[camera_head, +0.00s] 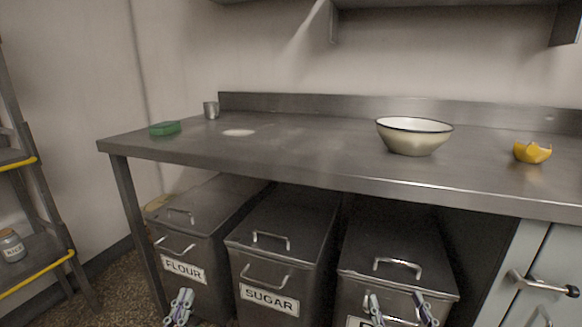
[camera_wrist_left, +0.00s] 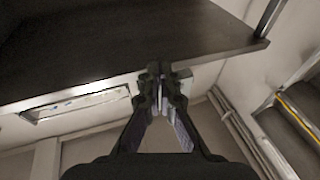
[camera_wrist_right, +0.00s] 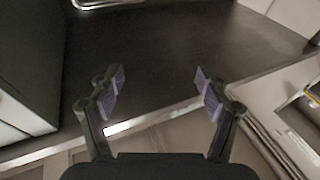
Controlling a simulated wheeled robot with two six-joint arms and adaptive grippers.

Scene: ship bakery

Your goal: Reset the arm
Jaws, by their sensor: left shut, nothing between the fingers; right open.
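My left gripper (camera_head: 180,306) is low in front of the flour bin in the head view. Its fingers are closed together with nothing between them, as the left wrist view (camera_wrist_left: 160,85) shows. My right gripper (camera_head: 400,308) is low in front of the right-hand bin in the head view. Its two fingers stand wide apart and empty in the right wrist view (camera_wrist_right: 160,85). Both grippers are below the steel counter top (camera_head: 300,150). The arms behind the grippers are out of the head view.
Lidded bins marked flour (camera_head: 183,270) and sugar (camera_head: 268,300) stand under the counter, beside a third bin (camera_head: 400,262). On the counter are a green object (camera_head: 165,129), a metal cup (camera_head: 211,110), a cream bowl (camera_head: 413,137) and a yellow piece (camera_head: 532,152). A shelf rack (camera_head: 30,262) stands left.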

